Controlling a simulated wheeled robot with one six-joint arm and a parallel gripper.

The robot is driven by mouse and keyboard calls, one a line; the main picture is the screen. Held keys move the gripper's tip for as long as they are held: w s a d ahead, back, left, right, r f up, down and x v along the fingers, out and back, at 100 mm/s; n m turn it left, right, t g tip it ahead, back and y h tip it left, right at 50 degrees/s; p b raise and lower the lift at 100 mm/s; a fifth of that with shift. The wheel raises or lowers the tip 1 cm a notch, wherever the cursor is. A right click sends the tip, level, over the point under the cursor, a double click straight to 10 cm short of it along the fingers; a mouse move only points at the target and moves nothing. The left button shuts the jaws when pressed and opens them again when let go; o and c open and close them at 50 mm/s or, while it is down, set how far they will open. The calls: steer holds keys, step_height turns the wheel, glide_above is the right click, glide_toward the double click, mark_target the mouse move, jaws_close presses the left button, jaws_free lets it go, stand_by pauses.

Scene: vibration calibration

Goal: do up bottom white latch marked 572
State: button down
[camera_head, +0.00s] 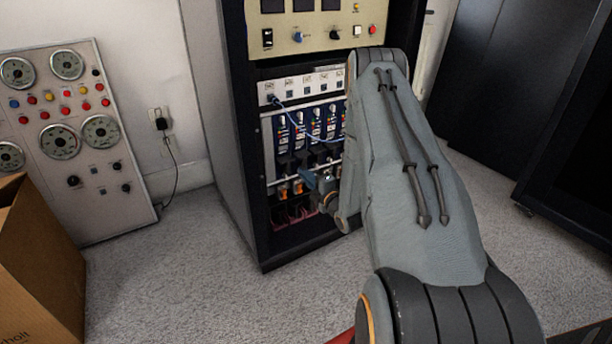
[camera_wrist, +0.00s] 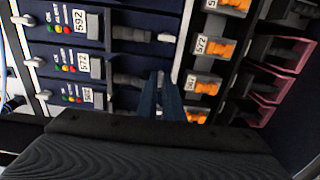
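The blue module (camera_wrist: 60,62) marked 572 lies in the middle of the left rows in the wrist view, with a white latch (camera_wrist: 33,62) at its left end. A second 572 label (camera_wrist: 202,45) sits beside an orange part (camera_wrist: 221,50) further right. A pale piece (camera_wrist: 176,72) shows between the module rows and the orange parts; I cannot tell if it is the bottom white latch. My gripper (camera_wrist: 164,76) has its dark blue fingers close together near this piece; contact is unclear. In the head view my gripper (camera_head: 308,178) is at the lower rack, partly hidden by my arm.
Neighbouring modules, including one marked 592 (camera_wrist: 75,25), lie close by. Pinkish-red brackets (camera_wrist: 270,80) stand right of the orange parts. A blue cable (camera_head: 305,125) hangs across the rack (camera_head: 230,130). A cardboard box (camera_head: 40,270) stands at left; carpet lies clear in front.

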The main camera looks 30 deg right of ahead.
steer(key=shift+d+m+p, duration=0.1)
steer(key=shift+m+p, duration=0.25)
steer(key=shift+m, duration=0.05)
steer(key=m+p, duration=0.8)
steer(key=m, duration=0.9)
steer(key=shift+p, duration=0.3)
stand_by(0.4)
steer(key=c, duration=2.2)
jaws_free()
